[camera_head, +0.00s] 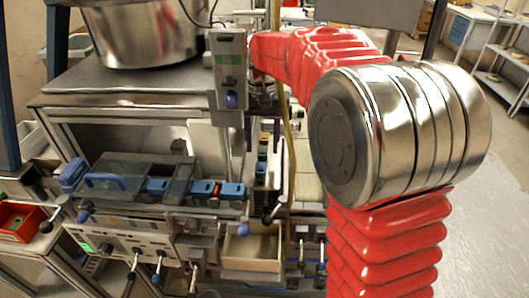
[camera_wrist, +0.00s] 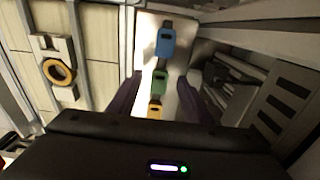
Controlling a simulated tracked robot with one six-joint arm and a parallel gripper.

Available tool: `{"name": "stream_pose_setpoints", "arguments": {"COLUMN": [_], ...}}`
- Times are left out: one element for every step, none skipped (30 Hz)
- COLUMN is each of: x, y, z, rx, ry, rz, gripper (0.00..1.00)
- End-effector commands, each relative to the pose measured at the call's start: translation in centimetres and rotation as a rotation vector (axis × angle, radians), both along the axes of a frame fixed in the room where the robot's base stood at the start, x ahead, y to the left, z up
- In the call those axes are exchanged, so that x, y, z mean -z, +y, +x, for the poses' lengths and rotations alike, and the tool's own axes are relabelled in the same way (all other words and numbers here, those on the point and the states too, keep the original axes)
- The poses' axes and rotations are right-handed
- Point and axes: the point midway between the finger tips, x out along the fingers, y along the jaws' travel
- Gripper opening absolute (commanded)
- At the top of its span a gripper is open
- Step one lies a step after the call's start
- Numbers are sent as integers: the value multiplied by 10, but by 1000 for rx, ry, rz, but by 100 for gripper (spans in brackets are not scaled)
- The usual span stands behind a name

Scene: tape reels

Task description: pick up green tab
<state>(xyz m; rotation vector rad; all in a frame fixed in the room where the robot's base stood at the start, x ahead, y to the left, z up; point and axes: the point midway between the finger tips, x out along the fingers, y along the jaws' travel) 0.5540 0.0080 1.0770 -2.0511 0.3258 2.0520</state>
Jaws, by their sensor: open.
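The green tab (camera_wrist: 160,84) lies in the middle of a short row on a pale strip in the wrist view. A blue tab (camera_wrist: 166,43) is above it in the picture and a yellow tab (camera_wrist: 155,109) is below it. My gripper (camera_wrist: 159,83) is open, its two dark purple fingers to the left and right of the row. The green tab appears between the fingers, with space on both sides. I cannot tell how far the fingertips are above it. Nothing is held.
A metal wall stands close right of the row, with a slotted dark part (camera_wrist: 280,108) beyond. Pale panels with a yellow ring (camera_wrist: 58,72) lie left. In the head view a machine with blue blocks (camera_head: 203,188) and an open bin (camera_head: 250,250) stand left of my arm.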

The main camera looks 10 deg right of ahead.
Motion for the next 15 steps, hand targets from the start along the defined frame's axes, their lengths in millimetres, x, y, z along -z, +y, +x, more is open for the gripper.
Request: {"name": "stream_pose_setpoints", "arguments": {"x": [8,11,16,18,20,22,23,23,23,23,23,23,23,23,23], "y": [0,0,0,0,0,0,0,0,0,0,0,0,0,0,0], "z": [-1,0,0,-1,-1,0,0,0,0,0,0,0,0,0,0], "rx": [0,0,0,0,0,0,0,1,1,1,1,1,1,1,1], "ry": [3,2,2,3,2,0,0,0,-1,-1,-1,-1,-1,-1,0], "rz": [0,0,0,0,0,0,0,0,0,0,0,0,0,0,0], "gripper": [45,45,45,45,45,45,45,45,45,45,45,45,45,45,45]}}
